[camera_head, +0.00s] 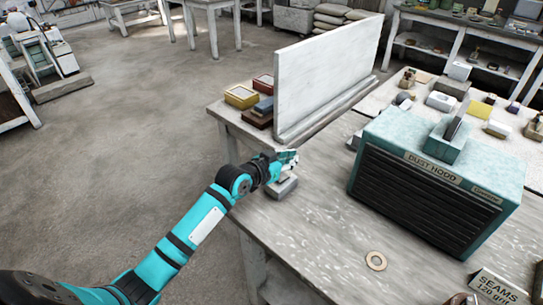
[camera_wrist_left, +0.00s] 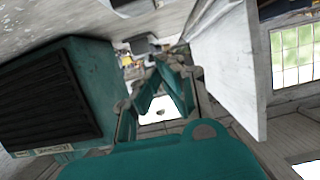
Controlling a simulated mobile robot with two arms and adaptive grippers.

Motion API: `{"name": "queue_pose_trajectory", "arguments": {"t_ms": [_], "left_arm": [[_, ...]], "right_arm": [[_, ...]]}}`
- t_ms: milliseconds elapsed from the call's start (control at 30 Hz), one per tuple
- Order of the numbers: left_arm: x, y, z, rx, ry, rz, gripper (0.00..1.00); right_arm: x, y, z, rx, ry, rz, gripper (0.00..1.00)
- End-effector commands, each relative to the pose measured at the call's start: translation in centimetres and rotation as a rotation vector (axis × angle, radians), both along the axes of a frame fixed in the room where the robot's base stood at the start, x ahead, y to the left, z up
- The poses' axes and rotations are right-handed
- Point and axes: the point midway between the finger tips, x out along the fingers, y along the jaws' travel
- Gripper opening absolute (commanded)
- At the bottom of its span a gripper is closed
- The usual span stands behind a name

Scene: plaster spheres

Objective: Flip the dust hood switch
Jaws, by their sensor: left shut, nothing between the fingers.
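The dust hood (camera_head: 435,185) is a teal box with a black slatted front and a "DUST HOOD" label, standing on the workbench at the right. On its top edge is a teal switch housing (camera_head: 442,147) with a dark, tilted lever (camera_head: 453,129). The hood also shows at the left of the left wrist view (camera_wrist_left: 92,75); I cannot make out the lever there. My left gripper (camera_head: 291,160) is shut and empty, left of the hood and apart from it, above a small grey block (camera_head: 284,188). Its fingers (camera_wrist_left: 160,62) meet in the left wrist view. My right gripper is out of view.
An upright white board (camera_head: 325,75) stands behind my left gripper; it also shows in the left wrist view (camera_wrist_left: 225,50). Coloured boxes (camera_head: 241,97) lie left of it. Small items crowd behind the hood.

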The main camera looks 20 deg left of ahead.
Motion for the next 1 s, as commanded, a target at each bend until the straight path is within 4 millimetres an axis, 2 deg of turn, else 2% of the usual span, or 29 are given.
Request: {"name": "queue_pose_trajectory", "arguments": {"t_ms": [33,67,100,300,500,700,1000], "left_arm": [[0.3,0.0,2.0,0.001,-0.001,0.001,0.0],[-0.6,0.3,1.2,0.003,0.001,0.001,0.0],[-1.5,0.6,1.3,0.002,0.0,0.0,0.0],[-5.2,1.8,3.2,0.003,0.0,0.0,0.0],[-7.6,2.7,4.4,0.001,0.001,0.001,0.0],[-8.4,2.9,4.9,0.001,0.002,0.001,0.0],[-8.4,2.9,5.0,0.0,0.001,0.001,0.0]], "right_arm": [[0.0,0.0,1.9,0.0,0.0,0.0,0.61],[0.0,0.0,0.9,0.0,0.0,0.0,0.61],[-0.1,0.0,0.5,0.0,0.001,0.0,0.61],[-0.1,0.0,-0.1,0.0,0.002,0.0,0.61],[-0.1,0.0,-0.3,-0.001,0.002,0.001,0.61],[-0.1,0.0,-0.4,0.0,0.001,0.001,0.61],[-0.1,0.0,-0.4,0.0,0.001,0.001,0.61]]}}
